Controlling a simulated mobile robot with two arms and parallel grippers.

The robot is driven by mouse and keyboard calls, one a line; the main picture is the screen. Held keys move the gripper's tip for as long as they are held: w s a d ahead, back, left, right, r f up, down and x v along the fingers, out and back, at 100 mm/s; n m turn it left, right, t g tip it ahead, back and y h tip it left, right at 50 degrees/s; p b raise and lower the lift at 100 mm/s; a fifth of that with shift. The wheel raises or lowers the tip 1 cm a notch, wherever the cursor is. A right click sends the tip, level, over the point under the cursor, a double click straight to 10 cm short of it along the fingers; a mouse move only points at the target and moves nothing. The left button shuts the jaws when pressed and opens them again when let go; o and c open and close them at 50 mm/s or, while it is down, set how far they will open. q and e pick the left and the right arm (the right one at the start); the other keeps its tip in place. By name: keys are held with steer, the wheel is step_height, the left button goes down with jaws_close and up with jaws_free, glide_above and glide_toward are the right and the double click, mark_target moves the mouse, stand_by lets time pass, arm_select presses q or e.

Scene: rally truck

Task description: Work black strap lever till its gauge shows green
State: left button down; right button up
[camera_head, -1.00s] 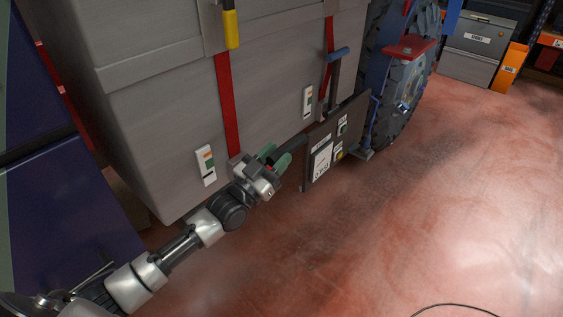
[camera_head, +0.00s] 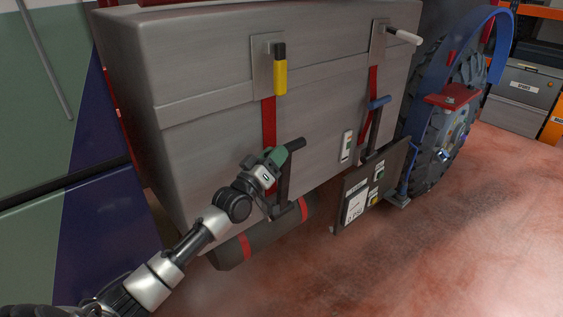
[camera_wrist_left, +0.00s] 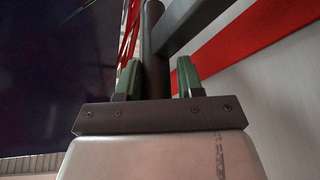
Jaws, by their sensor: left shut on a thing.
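The black strap lever (camera_head: 284,178) stands at the foot of the left red strap (camera_head: 269,120) on the grey box. Its arm rises to a black crossbar handle (camera_head: 296,144). My left gripper (camera_head: 275,156) has green fingers and is shut on this lever's handle. In the left wrist view, the dark bar of the black strap lever (camera_wrist_left: 155,70) passes between the green fingers (camera_wrist_left: 158,82). The gauge beside this strap is hidden behind my gripper and arm, so I cannot read its colour. My right gripper is not in view.
A yellow-grip lever (camera_head: 280,75), a white lever (camera_head: 403,36) and a blue lever (camera_head: 379,102) are on the same grey box (camera_head: 210,65). Another gauge (camera_head: 347,147) sits by the right strap. A dark panel (camera_head: 365,190) and a large wheel (camera_head: 445,130) stand to the right.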

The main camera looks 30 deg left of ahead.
arm_select(q)
steer(key=shift+w+a+r+n, duration=0.1)
steer(key=shift+a+r+n, duration=0.15)
steer(key=shift+n, duration=0.05)
steer(key=c, duration=0.8)
jaws_free()
steer(key=shift+f, duration=0.1)
steer(key=shift+c, duration=0.2)
steer(key=shift+f, duration=0.1)
steer(key=shift+s+f, duration=0.15)
steer(key=shift+s, duration=0.05)
steer(key=b+v, duration=0.3)
steer(key=v, duration=0.7)
steer(key=shift+s, duration=0.1)
